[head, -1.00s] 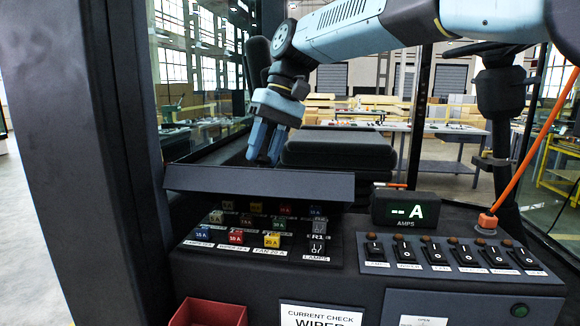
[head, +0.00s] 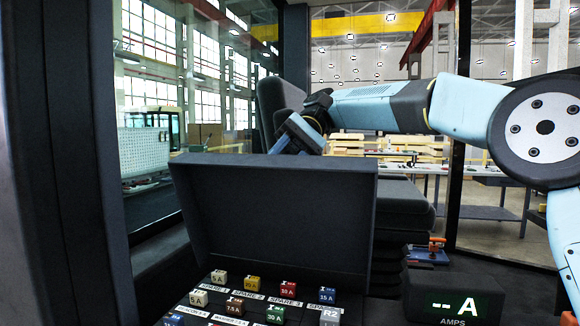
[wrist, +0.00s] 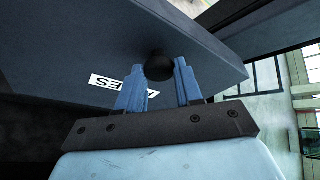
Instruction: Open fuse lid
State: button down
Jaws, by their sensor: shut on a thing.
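The fuse lid (head: 270,215), a dark grey panel, stands raised and tilted up behind the rows of fuses in the head view. My gripper's blue end (head: 297,136) is at the lid's top edge, with its fingertips hidden behind the lid. In the wrist view my gripper (wrist: 158,82) has its two blue fingers on either side of a round black knob (wrist: 159,66) on the lid's outer face, shut on it. A white label (wrist: 118,92) with partly hidden letters, ending in "ES", is beside the fingers.
Several coloured fuses, such as a yellow one (head: 252,283) and a red one (head: 289,288), sit uncovered in front of the lid. An amps display (head: 455,300) reading "-- A" is at the right. A dark seat (head: 400,205) is behind the lid.

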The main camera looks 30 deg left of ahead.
jog(key=shift+w+a+f+m+g, duration=0.15)
jog(key=shift+w+g, duration=0.2)
jog(key=shift+w, duration=0.4)
jog(key=shift+w+a+m+g, duration=0.1)
jog(key=shift+w+a+g, duration=0.1)
jog(key=shift+w+g, duration=0.4)
jog(key=shift+w+a+f+m+g, duration=0.1)
jog(key=shift+w+a+g, duration=0.05)
jog(key=shift+w, duration=0.75)
jog(key=c, duration=1)
grip_release()
jog(key=shift+o, duration=1.2)
jog(key=shift+r, duration=0.15)
